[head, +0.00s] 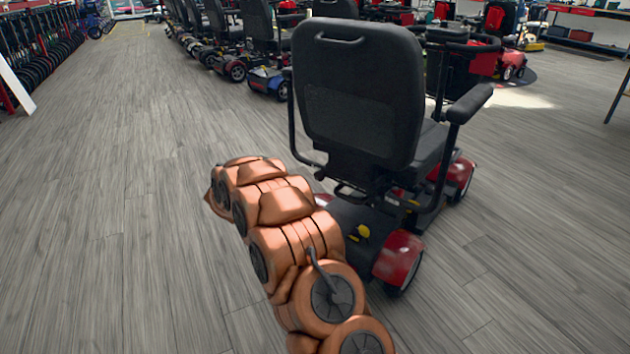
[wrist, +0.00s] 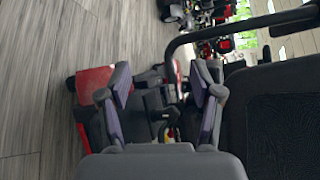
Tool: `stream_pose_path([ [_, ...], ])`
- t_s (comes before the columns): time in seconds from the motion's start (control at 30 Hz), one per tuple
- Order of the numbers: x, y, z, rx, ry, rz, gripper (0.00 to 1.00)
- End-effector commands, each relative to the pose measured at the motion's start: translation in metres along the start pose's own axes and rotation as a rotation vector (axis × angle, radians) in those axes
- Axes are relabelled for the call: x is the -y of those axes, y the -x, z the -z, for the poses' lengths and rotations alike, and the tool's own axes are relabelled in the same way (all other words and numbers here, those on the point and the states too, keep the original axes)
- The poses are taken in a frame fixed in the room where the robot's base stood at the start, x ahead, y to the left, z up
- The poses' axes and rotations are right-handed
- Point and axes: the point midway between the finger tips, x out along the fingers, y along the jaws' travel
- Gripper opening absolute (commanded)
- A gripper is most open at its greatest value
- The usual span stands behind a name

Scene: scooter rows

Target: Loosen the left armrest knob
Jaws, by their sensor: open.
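A scooter with a black seat (head: 362,100) and red rear fenders (head: 398,256) stands with its back to me. Its left armrest tube (head: 294,125) shows beside the seat back, and a curved black armrest tube (wrist: 190,42) crosses the top of the wrist view, which is turned sideways.
More scooters (head: 268,80) stand in a row behind this one. Bicycles or similar things (head: 38,50) line the far left. The grey plank floor (head: 120,190) is clear to the left. The right armrest pad (head: 469,103) juts out on the right.

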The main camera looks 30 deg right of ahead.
Motion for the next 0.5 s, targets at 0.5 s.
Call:
stream_pose_path([
  [0.5,-0.015,-0.029,0.136,-0.363,-0.338,0.453,0.65],
])
